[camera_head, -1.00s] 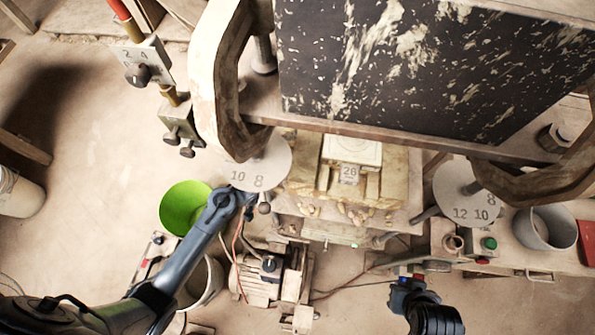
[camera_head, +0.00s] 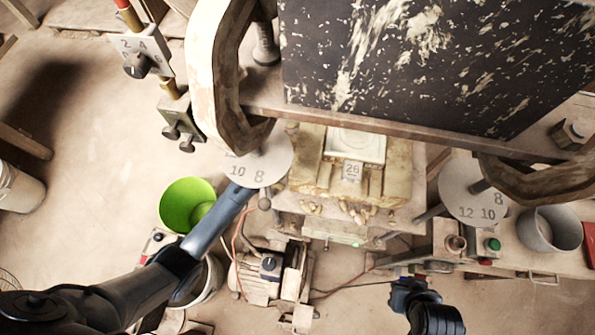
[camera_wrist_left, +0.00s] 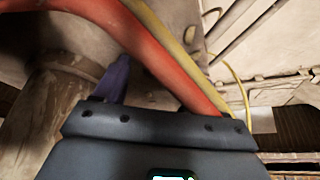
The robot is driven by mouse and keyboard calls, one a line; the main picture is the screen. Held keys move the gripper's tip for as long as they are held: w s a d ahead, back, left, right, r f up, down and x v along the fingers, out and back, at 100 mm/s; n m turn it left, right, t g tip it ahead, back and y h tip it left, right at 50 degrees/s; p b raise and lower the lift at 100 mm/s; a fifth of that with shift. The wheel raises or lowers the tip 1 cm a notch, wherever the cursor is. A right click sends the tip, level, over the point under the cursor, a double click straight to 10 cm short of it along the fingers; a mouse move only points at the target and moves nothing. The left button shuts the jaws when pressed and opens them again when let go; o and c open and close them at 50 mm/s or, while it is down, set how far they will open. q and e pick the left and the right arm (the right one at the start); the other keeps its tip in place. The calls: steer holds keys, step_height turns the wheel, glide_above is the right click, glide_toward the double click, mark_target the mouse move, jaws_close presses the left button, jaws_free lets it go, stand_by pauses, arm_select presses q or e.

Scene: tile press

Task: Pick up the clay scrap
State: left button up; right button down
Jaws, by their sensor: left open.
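Several small pale clay scraps (camera_head: 350,210) lie along the front edge of the press bed in the head view. I cannot tell which one the task means. My left arm reaches up from the lower left, and its gripper is hidden there below the left numbered dial. In the left wrist view one dark finger of my left gripper (camera_wrist_left: 114,80) shows beside a red hose, and no clay is seen in it. The left gripper is open. My right gripper (camera_head: 408,287) is at the lower right, apart from the press, and its fingers cannot be made out.
The left numbered dial (camera_head: 258,160) and the big dark press plate (camera_head: 420,65) overhang the area. A green bowl (camera_head: 178,203) stands left of my left arm. A motor (camera_head: 262,272) with hoses sits below the press bed. A grey bucket (camera_head: 545,230) stands at the right.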

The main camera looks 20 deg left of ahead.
arm_select(q)
steer(key=shift+c, duration=0.3)
steer(key=c, duration=1)
steer(key=shift+f, duration=0.1)
steer(key=shift+c, duration=0.2)
